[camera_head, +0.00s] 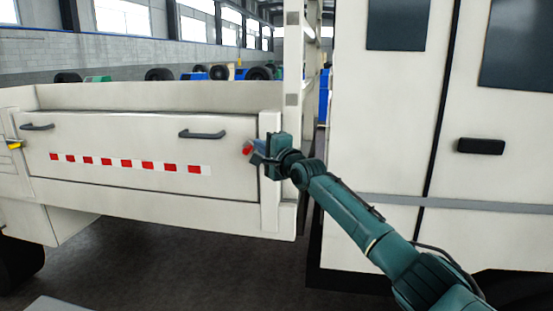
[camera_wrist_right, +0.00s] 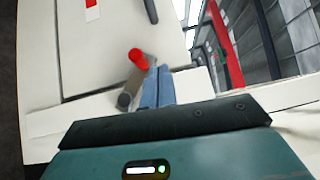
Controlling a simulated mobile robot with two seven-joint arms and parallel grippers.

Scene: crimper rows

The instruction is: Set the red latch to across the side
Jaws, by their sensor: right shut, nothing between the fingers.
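The red latch (camera_head: 246,150) is at the right end of the white truck side panel (camera_head: 120,125), by the corner post. In the head view only its red end shows, left of my fingers. In the right wrist view its red end (camera_wrist_right: 138,57) and a grey base (camera_wrist_right: 124,101) show beside my fingers; its middle is partly hidden. My right gripper (camera_head: 258,150) is at the latch, its blue-grey fingers (camera_wrist_right: 155,86) shut with nothing between them. They lie close along the red end; I cannot tell whether they touch. My left gripper is not in view.
A yellow latch (camera_head: 14,145) sits at the panel's left end. Two dark handles (camera_head: 202,134) and a red-white strip (camera_head: 130,163) are on the panel. The corner post (camera_head: 270,180) stands behind my gripper. The white cab (camera_head: 390,150) is close on the right.

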